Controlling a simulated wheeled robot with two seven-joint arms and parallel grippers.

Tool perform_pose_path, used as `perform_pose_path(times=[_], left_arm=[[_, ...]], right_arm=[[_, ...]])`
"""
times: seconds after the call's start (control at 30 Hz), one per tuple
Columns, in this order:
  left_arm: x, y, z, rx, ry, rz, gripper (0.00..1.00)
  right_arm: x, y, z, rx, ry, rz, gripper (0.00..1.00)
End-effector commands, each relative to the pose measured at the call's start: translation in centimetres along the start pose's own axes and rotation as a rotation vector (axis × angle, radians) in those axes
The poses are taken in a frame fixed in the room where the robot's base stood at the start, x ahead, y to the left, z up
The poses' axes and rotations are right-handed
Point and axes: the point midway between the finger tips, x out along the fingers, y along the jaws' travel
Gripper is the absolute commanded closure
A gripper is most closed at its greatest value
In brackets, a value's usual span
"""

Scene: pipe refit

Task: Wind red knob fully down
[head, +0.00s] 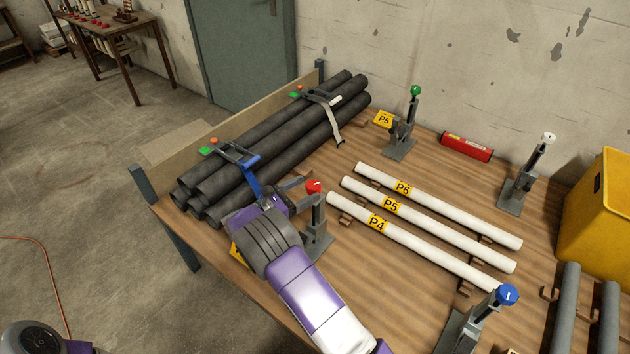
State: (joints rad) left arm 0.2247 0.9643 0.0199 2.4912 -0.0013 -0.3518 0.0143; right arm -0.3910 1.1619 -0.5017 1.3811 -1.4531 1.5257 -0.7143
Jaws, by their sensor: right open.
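The red knob (314,187) sits on top of an upright grey clamp stand (318,228) near the front left of the wooden table. My right gripper (298,193) reaches in from the bottom of the picture. Its jaws are open just left of the red knob, at about its height. I cannot tell whether a finger touches the knob or the stand. The wrist hides part of the stand's base and a yellow tag (238,254). My left gripper is not in view.
Black pipes (270,140) lie strapped behind my right gripper. White pipes (420,235) tagged P4, P5 and P6 lie to the right. Stands with green (415,91), white (549,137) and blue (507,294) knobs stand around them. A yellow bin (600,215) is far right.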

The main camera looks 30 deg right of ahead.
Motion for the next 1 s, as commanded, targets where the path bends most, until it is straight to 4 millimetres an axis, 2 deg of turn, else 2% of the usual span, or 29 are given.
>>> perform_pose_path(times=[0.1, 0.3, 0.43, 0.7, 1.0], left_arm=[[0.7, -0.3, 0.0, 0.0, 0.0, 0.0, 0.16], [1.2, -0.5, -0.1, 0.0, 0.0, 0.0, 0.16], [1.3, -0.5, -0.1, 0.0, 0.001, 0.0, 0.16], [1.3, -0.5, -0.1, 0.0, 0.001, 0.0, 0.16], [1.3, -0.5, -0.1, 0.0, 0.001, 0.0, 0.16]], right_arm=[[2.2, -0.1, -0.2, 0.001, 0.001, -0.004, 0.24], [4.7, -0.1, -0.1, 0.001, 0.001, -0.002, 0.24], [5.4, -0.1, -0.1, -0.001, 0.0, -0.001, 0.24], [5.5, 0.0, 0.0, 0.0, 0.0, 0.0, 0.26], [5.5, 0.0, 0.0, 0.0, 0.0, 0.0, 0.72]])
